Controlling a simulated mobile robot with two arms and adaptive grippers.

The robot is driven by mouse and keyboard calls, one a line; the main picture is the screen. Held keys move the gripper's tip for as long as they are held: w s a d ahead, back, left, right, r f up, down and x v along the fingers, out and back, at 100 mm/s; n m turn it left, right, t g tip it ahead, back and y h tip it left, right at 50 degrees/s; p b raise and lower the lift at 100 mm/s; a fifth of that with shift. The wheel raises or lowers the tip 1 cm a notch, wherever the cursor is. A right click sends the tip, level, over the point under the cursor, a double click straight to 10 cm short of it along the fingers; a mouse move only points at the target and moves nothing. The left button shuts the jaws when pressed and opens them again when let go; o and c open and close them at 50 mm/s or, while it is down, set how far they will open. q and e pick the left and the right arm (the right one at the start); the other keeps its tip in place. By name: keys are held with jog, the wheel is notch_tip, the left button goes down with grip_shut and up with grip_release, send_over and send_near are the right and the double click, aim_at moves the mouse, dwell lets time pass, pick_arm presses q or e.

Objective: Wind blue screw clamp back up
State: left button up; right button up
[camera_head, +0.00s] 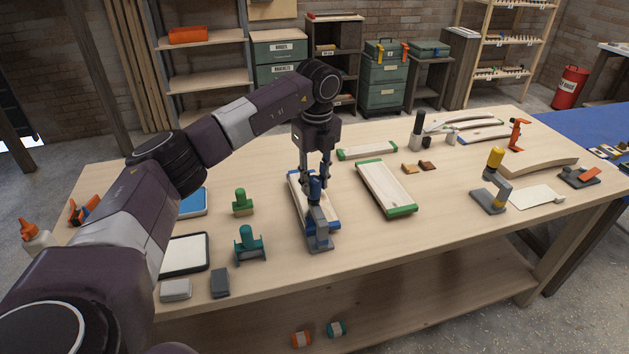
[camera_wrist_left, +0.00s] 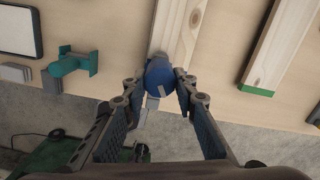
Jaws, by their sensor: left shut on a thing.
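The blue screw clamp (camera_head: 318,218) stands at the near end of a wooden board (camera_head: 299,203) with blue ends, on the workbench. Its blue knob (camera_head: 315,188) is at the top, above a grey frame. My left gripper (camera_head: 315,177) reaches down from above and is shut on the knob. In the left wrist view the round blue knob (camera_wrist_left: 159,73) sits between the two fingertips of my left gripper (camera_wrist_left: 160,84), with the board (camera_wrist_left: 178,35) running behind it. Whether the clamp's pad touches the board is hidden. My right gripper is not in view.
A board with green ends (camera_head: 385,187) lies to the right. A teal clamp (camera_head: 249,244) and a green stamp-like tool (camera_head: 242,202) stand to the left. A yellow-topped grey clamp (camera_head: 491,184) stands farther right.

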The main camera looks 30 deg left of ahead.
aim_at(316, 181)
pick_arm(q)
jog(key=o, duration=1.2)
jog(key=shift+c, duration=0.2)
notch_tip(316, 181, up, 12)
jog(key=shift+s+d, duration=0.25)
jog(key=shift+d, duration=0.15)
